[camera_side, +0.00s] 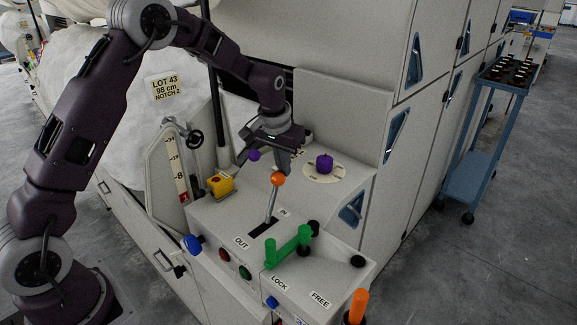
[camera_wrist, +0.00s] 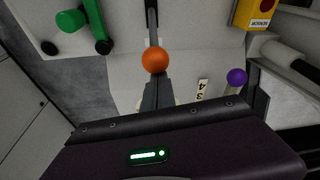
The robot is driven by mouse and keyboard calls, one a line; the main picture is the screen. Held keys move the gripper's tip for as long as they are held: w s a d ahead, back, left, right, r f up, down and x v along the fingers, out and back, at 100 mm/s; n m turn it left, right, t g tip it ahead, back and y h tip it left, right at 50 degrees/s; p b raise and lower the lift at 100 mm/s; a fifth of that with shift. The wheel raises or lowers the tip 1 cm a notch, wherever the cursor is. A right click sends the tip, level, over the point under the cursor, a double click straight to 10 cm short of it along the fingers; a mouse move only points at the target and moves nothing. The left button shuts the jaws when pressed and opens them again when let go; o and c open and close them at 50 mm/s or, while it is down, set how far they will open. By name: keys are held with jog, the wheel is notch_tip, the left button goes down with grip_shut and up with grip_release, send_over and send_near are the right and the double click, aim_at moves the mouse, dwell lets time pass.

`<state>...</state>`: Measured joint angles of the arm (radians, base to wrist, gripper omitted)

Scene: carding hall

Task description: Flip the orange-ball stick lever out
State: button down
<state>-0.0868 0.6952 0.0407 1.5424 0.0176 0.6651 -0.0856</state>
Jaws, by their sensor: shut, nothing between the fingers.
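The stick lever with the orange ball (camera_side: 278,179) rises from a dark slot (camera_side: 260,228) in the pale console. The slot has an OUT label (camera_side: 241,243) at its near end and an IN label (camera_side: 285,212) at its far end. The stick leans slightly toward the IN side. My gripper (camera_side: 282,171) is shut and empty, pointing down just behind the ball, on the IN side. In the wrist view the orange ball (camera_wrist: 155,60) sits right at the tips of my fingers (camera_wrist: 157,82). I cannot tell whether they touch.
A green handle (camera_side: 288,246) stands in front of the lever. A purple-ball lever (camera_side: 254,155) and a yellow sensor box (camera_side: 221,184) are to the left. A purple knob (camera_side: 324,164) on a round dial is to the right. A tall cabinet wall rises behind.

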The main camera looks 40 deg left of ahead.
aim_at(274, 173)
jog(key=s+t, duration=0.1)
jog(key=s, duration=0.1)
jog(key=s+r+t, duration=0.1)
jog(key=s, duration=0.1)
jog(key=shift+r, duration=0.2)
jog(key=s+f, duration=0.1)
jog(key=s, duration=1)
jog(key=shift+s+f, duration=0.25)
jog(key=shift+s, duration=0.15)
jog(key=w+r, duration=0.4)
jog(key=s+r, duration=0.5)
jog(key=s, duration=0.2)
jog(key=shift+s+t, duration=0.2)
jog(key=shift+t, duration=0.1)
